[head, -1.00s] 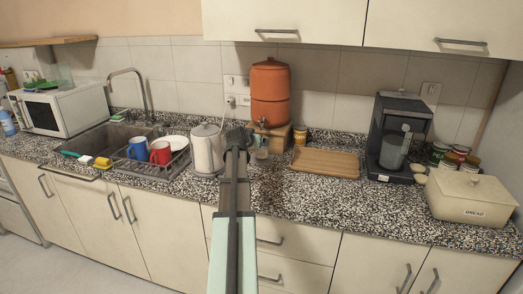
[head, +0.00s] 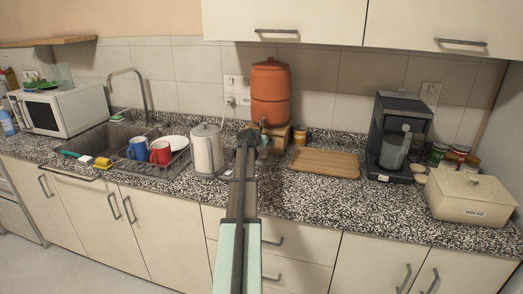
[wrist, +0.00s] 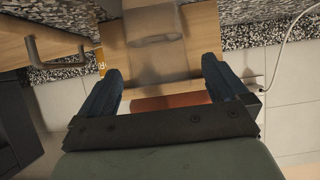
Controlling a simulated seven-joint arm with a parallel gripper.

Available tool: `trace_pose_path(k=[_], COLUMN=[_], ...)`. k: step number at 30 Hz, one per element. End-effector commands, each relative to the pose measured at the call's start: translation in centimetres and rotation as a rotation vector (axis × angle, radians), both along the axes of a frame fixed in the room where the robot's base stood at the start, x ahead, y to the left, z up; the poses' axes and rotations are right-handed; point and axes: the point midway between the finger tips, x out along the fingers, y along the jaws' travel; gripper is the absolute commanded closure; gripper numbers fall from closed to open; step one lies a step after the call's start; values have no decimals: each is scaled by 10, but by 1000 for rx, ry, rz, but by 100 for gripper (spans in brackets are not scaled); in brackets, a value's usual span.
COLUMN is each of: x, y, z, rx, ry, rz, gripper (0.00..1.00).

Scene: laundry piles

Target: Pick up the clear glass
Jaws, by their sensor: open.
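A small clear glass (head: 264,154) stands on the counter in front of the wooden stand, below the orange dispenser. In the head view it is partly hidden behind my gripper (head: 247,138). In the wrist view a see-through glass shape (wrist: 152,24) shows at the top, in front of the wood and beyond the fingertips. My gripper (wrist: 165,75) is open, its two dark fingers spread wide with nothing held between them. The glass looks roughly in line with the gap, apart from the fingers.
The orange dispenser (head: 270,90) stands on a wooden stand (head: 279,137). A white kettle (head: 207,150) is close to my gripper's left. A coffee machine (head: 400,120) stands further right. A white cable (wrist: 285,45) runs along the wall.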

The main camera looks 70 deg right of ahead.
Motion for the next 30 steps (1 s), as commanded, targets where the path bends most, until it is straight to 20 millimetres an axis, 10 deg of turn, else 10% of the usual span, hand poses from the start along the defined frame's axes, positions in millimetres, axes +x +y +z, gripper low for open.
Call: trace_pose_path(k=[15,30], x=[0,0], y=[-31,-31], z=[-13,-13], rx=[0,0], ry=[0,0], rz=[0,0], gripper=[1,49])
